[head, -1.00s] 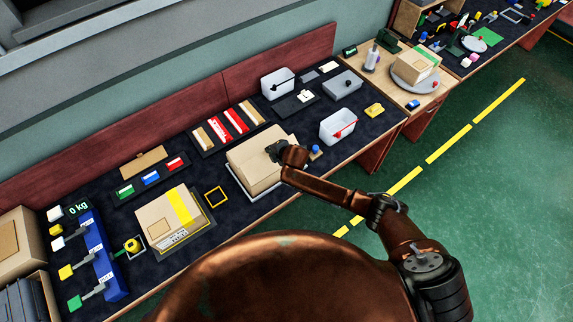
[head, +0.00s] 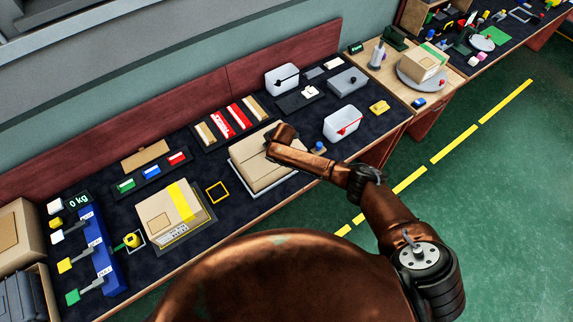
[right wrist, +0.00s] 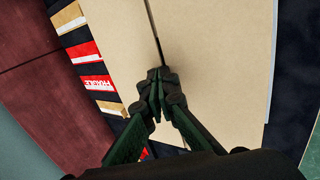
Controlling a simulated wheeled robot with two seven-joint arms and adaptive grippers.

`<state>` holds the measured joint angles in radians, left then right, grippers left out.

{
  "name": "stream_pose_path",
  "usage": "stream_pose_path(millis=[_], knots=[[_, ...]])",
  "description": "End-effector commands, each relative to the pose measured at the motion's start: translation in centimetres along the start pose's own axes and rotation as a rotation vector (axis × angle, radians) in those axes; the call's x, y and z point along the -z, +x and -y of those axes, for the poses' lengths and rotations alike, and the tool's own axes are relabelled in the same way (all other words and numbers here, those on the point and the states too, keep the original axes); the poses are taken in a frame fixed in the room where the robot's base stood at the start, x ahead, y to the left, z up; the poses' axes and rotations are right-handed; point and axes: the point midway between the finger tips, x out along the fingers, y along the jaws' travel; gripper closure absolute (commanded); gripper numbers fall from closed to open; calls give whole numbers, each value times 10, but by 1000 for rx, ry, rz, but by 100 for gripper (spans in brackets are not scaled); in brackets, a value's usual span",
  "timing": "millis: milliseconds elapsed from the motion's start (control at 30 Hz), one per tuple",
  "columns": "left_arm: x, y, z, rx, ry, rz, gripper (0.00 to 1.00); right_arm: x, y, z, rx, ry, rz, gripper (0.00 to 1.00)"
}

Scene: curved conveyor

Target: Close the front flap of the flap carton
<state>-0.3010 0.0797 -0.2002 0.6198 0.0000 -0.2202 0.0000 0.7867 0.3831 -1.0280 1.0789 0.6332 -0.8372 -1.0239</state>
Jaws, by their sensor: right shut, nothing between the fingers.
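The flap carton (head: 250,168) is a tan cardboard box on a white-edged base in the middle of the bench. In the right wrist view, its tan top panels (right wrist: 215,65) fill the middle, with a dark narrow seam between them. The panels look nearly flat; whether the front flap is fully down I cannot tell. My right gripper (right wrist: 158,78) is shut and empty, over the carton top near the seam; I cannot tell whether it touches. In the head view, my right arm hides the gripper and part of the carton's far right side. My left gripper is not in view.
A taped carton (head: 170,215) sits to the left on the bench. A rack of red and tan packets (head: 232,120) lies behind the flap carton. A white bin (head: 342,123) stands to its right, near the bench edge. A blue block with levers (head: 103,255) is at the far left.

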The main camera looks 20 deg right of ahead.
Motion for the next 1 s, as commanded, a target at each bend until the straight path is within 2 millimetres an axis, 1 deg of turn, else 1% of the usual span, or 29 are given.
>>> stream_pose_path(millis=[567,1000], knots=[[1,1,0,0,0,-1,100,0,1,1,0,1,0,100],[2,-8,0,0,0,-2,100,0,1,18,3,1,1,100]])
